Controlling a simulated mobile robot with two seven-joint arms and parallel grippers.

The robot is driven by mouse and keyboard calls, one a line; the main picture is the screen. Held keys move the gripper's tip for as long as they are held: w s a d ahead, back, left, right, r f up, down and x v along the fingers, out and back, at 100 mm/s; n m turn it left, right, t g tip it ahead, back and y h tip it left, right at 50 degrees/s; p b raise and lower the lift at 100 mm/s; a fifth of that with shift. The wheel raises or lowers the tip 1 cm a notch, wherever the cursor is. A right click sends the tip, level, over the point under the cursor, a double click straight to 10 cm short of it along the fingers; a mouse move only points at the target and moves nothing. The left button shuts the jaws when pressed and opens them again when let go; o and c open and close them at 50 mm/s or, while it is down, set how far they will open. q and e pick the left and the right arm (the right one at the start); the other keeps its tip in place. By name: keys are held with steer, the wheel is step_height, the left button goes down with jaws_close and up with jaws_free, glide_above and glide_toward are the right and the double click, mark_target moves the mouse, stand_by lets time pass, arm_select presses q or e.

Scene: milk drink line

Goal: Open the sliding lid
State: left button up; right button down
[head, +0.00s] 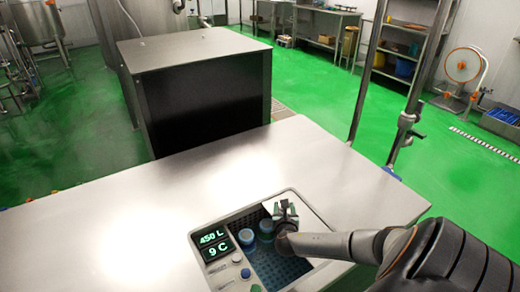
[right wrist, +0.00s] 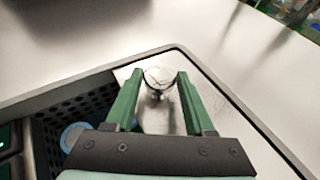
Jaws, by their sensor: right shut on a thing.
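The sliding lid (head: 309,215) is a pale metal plate over the right part of a recessed bin in the table. The left part of the bin is uncovered. My right gripper (head: 285,208) is over the lid. In the right wrist view, its green fingers (right wrist: 160,75) are closed on a round shiny knob (right wrist: 158,77) on the lid (right wrist: 220,112). My left gripper is in neither view.
Blue-topped containers (head: 247,238) stand in the dark perforated bin (head: 274,265). A display panel (head: 213,240) reading 450 L and 9 C lies left of it. The steel tabletop (head: 120,235) to the left is clear. A dark-fronted steel box (head: 205,108) stands behind.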

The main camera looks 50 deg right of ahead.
steer(key=d, duration=0.2)
steer(key=s+d, duration=0.1)
steer(key=d, duration=0.3)
steer(key=shift+s+d, duration=0.25)
steer(key=shift+s, duration=0.1)
steer(key=shift+c, duration=1.3)
jaws_free()
steer(key=shift+a, duration=0.1)
steer(key=p+v, duration=0.3)
steer(key=v, duration=0.9)
steer(key=shift+s+a+r, duration=0.1)
steer(key=shift+s+a, duration=0.05)
steer(key=shift+a, duration=0.05)
